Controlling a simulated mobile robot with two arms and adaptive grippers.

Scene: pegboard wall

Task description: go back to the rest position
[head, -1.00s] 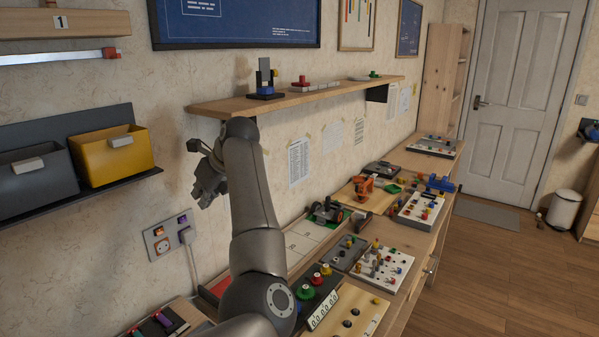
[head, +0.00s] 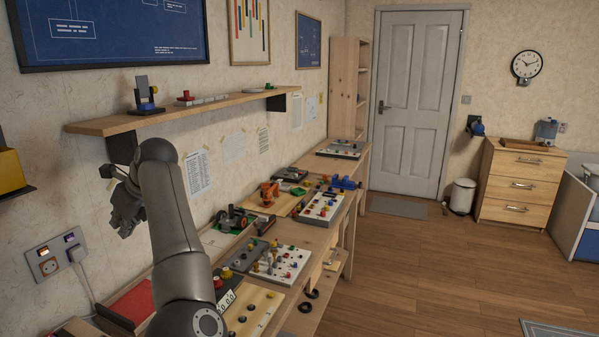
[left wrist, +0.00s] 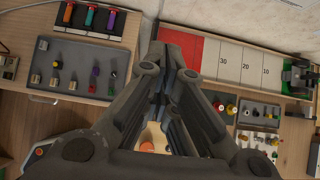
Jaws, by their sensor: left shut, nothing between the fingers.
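My left arm rises in the head view from the bottom, and its left gripper (head: 126,208) hangs close to the wall below the left end of the wooden shelf (head: 190,109). In the left wrist view the left gripper's fingers (left wrist: 163,95) are together with nothing between them. They hang above the workbench. My right gripper is in neither view.
The workbench (head: 318,253) runs along the wall with several peg boards on it. The wrist view shows a red and white numbered board (left wrist: 236,63) and a grey tray (left wrist: 82,68). Floor (head: 420,260) to the right is clear.

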